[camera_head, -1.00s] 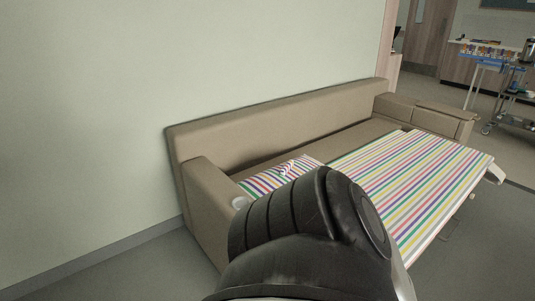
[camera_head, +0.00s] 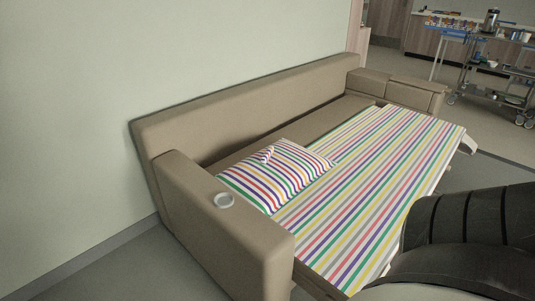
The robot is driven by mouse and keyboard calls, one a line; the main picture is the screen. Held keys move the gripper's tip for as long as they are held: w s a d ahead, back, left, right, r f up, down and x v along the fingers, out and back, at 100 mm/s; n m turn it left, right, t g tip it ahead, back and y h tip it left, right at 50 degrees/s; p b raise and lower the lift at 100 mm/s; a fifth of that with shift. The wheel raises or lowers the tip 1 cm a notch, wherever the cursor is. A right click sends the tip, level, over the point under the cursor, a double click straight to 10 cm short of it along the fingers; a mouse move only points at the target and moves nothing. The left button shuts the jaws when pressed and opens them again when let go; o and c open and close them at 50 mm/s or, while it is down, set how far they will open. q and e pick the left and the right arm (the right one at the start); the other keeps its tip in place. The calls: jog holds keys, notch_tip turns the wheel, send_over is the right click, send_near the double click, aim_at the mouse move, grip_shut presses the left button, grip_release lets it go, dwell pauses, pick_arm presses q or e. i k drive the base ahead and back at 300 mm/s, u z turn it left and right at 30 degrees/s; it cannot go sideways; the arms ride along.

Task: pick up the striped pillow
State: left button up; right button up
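The striped pillow (camera_head: 276,174) lies at the near left end of the sofa bed, close to the left armrest. It has bands of several colours on white, and a small raised fold shows on its far top edge. It rests partly on a striped sheet (camera_head: 380,185) of similar pattern, and both are in plain view. A black part of my arm fills the lower right corner and covers the sheet's near right side. Neither of my grippers shows.
The sofa's backrest (camera_head: 250,97) runs along the wall. A metal trolley (camera_head: 495,70) stands at the far right. Grey floor lies around the sofa.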

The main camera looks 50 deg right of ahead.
aim_at(268, 179)
jog(key=i, duration=2.45)
jog(key=z, duration=1.7)
jog(key=i, duration=0.5)
jog(key=z, duration=0.05)
